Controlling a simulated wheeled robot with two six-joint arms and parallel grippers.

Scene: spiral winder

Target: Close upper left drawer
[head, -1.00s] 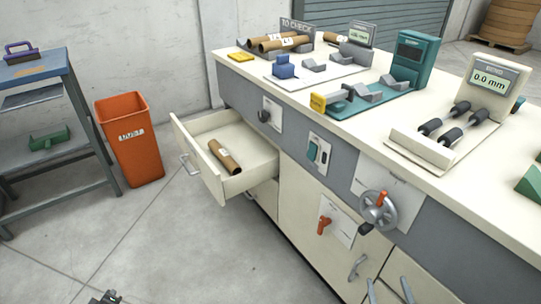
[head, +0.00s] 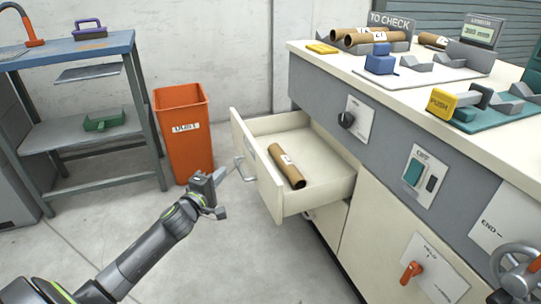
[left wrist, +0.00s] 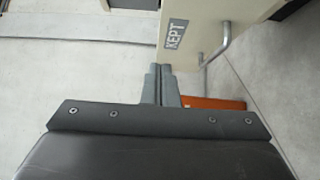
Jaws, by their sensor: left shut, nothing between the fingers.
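The upper left drawer (head: 262,183) of the white bench stands pulled well out, with a brown cardboard tube (head: 287,166) lying in it. Its front has a grey bar handle (head: 243,170). In the left wrist view the drawer front (left wrist: 196,20) shows a "KEPT" label, and the handle (left wrist: 217,48) is to the right. My left gripper (head: 221,178) is shut and empty, in front of the drawer and a little left of the handle, apparently apart from it. Its closed fingers (left wrist: 161,84) point toward the drawer front in the wrist view. My right gripper is out of view.
An orange bin (head: 184,140) stands behind my left gripper by the wall. A blue-topped shelf table (head: 62,50) is at the left. The bench front carries a black knob (head: 346,119), switches and a red lever (head: 411,272). The floor before the drawer is clear.

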